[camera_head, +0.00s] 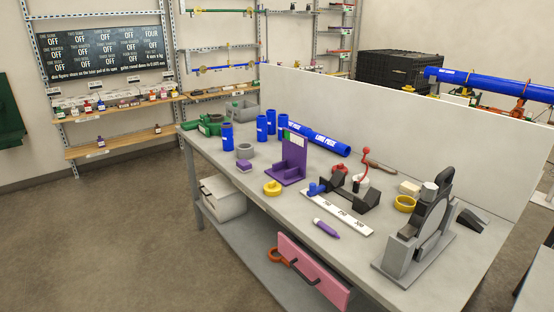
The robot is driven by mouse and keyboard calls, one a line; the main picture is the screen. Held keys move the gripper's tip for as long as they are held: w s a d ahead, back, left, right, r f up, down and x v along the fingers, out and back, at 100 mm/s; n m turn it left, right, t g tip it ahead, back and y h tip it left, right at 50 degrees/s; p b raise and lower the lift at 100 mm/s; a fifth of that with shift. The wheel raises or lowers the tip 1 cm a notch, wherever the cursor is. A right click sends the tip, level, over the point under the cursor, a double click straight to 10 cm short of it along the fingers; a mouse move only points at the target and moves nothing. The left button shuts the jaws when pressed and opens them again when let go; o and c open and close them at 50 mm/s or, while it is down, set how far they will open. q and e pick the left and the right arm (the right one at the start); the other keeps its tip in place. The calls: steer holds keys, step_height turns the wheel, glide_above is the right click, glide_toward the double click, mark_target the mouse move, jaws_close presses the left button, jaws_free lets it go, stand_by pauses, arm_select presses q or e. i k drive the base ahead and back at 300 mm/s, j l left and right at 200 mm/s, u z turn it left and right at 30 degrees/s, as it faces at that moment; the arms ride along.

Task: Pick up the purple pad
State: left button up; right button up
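A small purple block (244,166), which looks like the purple pad, lies on the grey workbench (240,205) near its front left edge. It sits in front of a grey ring (245,151) and left of a yellow ring (272,188). A larger purple upright bracket (294,158) on a flat base stands to its right. A purple marker-like item (326,229) lies further right, near the front edge. Neither of my grippers is in view.
Several blue pipes (318,138) stand and lie behind the block. A white marked strip (338,213), a black clamp (352,193) and a grey machine (418,245) occupy the right side. A white panel (400,130) walls the back. Floor in front is clear.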

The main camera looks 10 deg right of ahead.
mark_target(244, 165)
steer(key=i+j+z, duration=0.2)
steer(key=z, duration=0.3)
steer(key=i+j+z, duration=0.15)
steer(key=z, duration=0.3)
steer(key=i+j+z, duration=0.15)
steer(key=j, duration=0.4)
steer(key=i+j+z, duration=0.1)
steer(key=j, duration=0.5)
steer(key=i+j+z, duration=0.15)
steer(key=j, duration=0.4)
steer(key=i+j+z, duration=0.1)
steer(key=j, duration=0.5)
steer(key=i+j, duration=0.1)
steer(key=j, duration=0.45)
steer(key=i+j, duration=0.1)
steer(key=j, duration=0.45)
